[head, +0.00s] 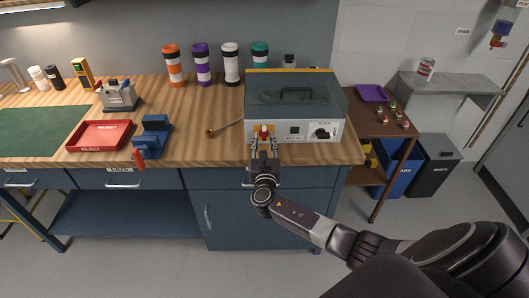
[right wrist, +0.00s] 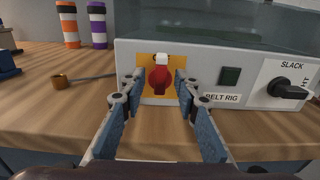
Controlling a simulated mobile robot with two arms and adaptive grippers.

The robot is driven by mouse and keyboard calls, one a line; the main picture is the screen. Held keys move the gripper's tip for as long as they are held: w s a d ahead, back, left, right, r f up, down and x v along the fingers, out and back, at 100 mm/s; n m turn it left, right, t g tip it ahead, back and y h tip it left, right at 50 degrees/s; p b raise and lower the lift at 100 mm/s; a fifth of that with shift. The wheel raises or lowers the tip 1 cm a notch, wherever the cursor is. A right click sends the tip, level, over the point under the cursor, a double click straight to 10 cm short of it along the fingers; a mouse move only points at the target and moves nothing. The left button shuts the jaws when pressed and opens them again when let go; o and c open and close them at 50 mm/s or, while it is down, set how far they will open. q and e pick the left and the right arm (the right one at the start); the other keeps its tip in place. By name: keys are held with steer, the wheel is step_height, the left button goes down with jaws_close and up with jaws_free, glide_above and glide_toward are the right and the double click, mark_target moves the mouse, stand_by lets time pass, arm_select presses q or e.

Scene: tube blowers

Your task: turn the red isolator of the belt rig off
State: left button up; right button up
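The belt rig (right wrist: 215,58) is a light grey box labelled "BELT RIG", with a clear, dark-tinted cover; in the head view it (head: 295,98) stands at the bench's right end. Its red isolator (right wrist: 159,80) sits on a yellow plate at the front panel's left, handle upright with a white part at its top. It also shows in the head view (head: 264,129). My right gripper (right wrist: 158,84) is open, its fingers on either side of the isolator, with gaps visible and nothing held. In the head view it (head: 264,141) points at the panel. My left gripper is not in view.
A dark green square (right wrist: 230,76) and a black SLACK knob (right wrist: 287,90) are right of the isolator. A brass-coloured ladle-like tool (head: 224,129) lies left of the rig. A red REJECT tray (head: 84,147) and blue vise (head: 155,125) stand further left.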

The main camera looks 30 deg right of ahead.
steer(key=v, duration=1)
steer(key=shift+s, duration=0.3)
steer(key=shift+a, duration=0.1)
steer(key=s+f+m+g+y, duration=0.25)
steer(key=s+f, duration=0.35)
steer(key=f, duration=0.6)
steer(key=s+a+f+m+g+y, duration=0.1)
steer(key=s+f+m+g, duration=0.3)
steer(key=f, duration=0.7)
steer(key=s+f+m+g+y, duration=0.25)
steer(key=s+f, duration=0.45)
steer(key=f, duration=0.5)
steer(key=s+a+f+m+g+y, duration=0.1)
steer(key=s+a+f+m, duration=0.2)
steer(key=s+f+m, duration=0.3)
steer(key=s+a+f+m+g+y+b, duration=0.1)
steer(key=s+a+f+m, duration=0.3)
steer(key=s, duration=1.2)
steer(key=s+a+f+m+g+y+b, duration=0.1)
steer(key=s+a+f+m+g, duration=0.2)
steer(key=s+f+m, duration=0.4)
steer(key=s+a+m, duration=0.1)
steer(key=s, duration=0.4)
steer(key=shift+f+y, duration=0.3)
